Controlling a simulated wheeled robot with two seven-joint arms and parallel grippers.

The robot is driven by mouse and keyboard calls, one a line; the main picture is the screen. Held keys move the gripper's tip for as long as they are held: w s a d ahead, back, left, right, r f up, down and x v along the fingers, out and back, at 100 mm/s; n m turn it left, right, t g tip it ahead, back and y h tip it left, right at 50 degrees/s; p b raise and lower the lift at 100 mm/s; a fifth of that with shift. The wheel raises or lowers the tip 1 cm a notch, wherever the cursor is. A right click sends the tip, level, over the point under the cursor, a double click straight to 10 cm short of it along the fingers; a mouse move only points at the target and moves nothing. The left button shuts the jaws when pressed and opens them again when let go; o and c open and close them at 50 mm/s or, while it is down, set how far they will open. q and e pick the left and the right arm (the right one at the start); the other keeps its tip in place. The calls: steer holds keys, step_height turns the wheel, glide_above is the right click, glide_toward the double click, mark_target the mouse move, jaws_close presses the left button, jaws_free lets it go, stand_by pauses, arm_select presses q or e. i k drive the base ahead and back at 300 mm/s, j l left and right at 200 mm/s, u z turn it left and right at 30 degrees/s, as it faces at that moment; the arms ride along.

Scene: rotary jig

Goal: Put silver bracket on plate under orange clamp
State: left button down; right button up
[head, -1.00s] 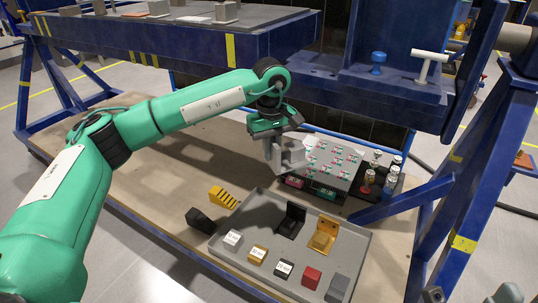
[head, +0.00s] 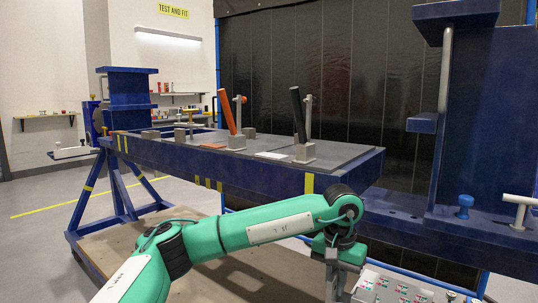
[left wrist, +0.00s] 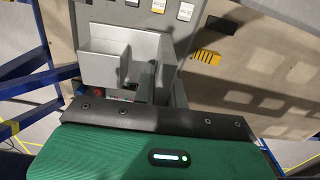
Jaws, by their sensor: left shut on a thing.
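The silver bracket (left wrist: 106,72) fills the upper left of the left wrist view, a grey angled piece with upright walls. My left gripper (head: 334,284) is shut on it, low in front of the jig table; the fingertips are partly cut off by the lower edge of the head view. The orange clamp (head: 227,112) stands on the jig table with its handle up and leaning. A small flat orange-red plate (head: 212,146) lies by its base. My right gripper is not in view.
A black-handled clamp (head: 298,113) stands to the right, with a white plate (head: 272,155) beside it. Several grey blocks sit on the blue jig table (head: 255,171). A blue upright frame (head: 475,120) stands at right.

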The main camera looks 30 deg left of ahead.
mark_target(263, 143)
steer(key=k+j+z, duration=0.15)
steer(key=j, duration=0.3)
steer(key=j+z, duration=0.15)
steer(key=j, duration=0.25)
steer(key=k+j+z, duration=0.1)
steer(key=j, duration=0.35)
steer(key=k+j+z, duration=0.15)
steer(key=j, duration=0.25)
steer(key=k+j+z, duration=0.15)
steer(key=j, duration=0.2)
